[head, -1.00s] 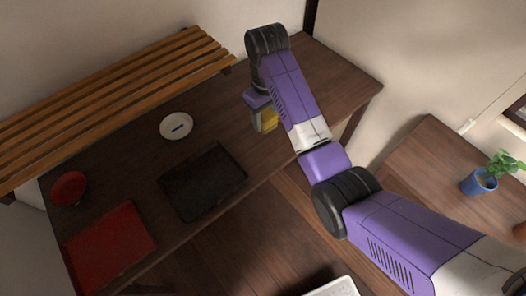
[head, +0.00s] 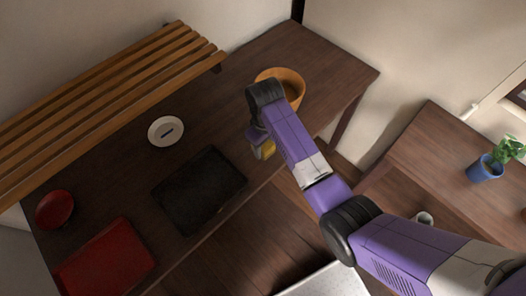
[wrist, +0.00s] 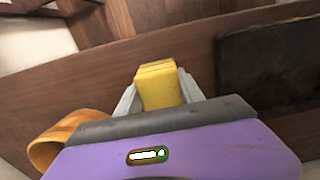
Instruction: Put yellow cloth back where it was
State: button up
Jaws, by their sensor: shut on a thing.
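The yellow cloth (wrist: 158,86) is a folded block held between the two fingers of my gripper (wrist: 157,92) in the wrist view. In the head view the cloth (head: 265,149) shows just below my gripper (head: 258,146), near the front edge of the dark wooden table (head: 315,65). My gripper is shut on the cloth. I cannot tell how high the cloth is above the table.
A black tray (head: 200,190), a red tray (head: 105,262), a red bowl (head: 55,210) and a white dish (head: 166,131) are on the table. An orange-brown bowl (head: 292,80) stands behind my arm. A slatted shelf (head: 100,100) runs along the back. A plant pot (head: 485,168) is at right.

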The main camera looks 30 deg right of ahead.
notch_tip(320, 180, down, 4)
jog(key=b, duration=0.3)
jog(key=o, duration=1.3)
notch_tip(320, 180, up, 11)
jog(key=shift+r, duration=0.1)
jog(key=shift+r+p, duration=0.5)
jog(key=shift+p, duration=0.3)
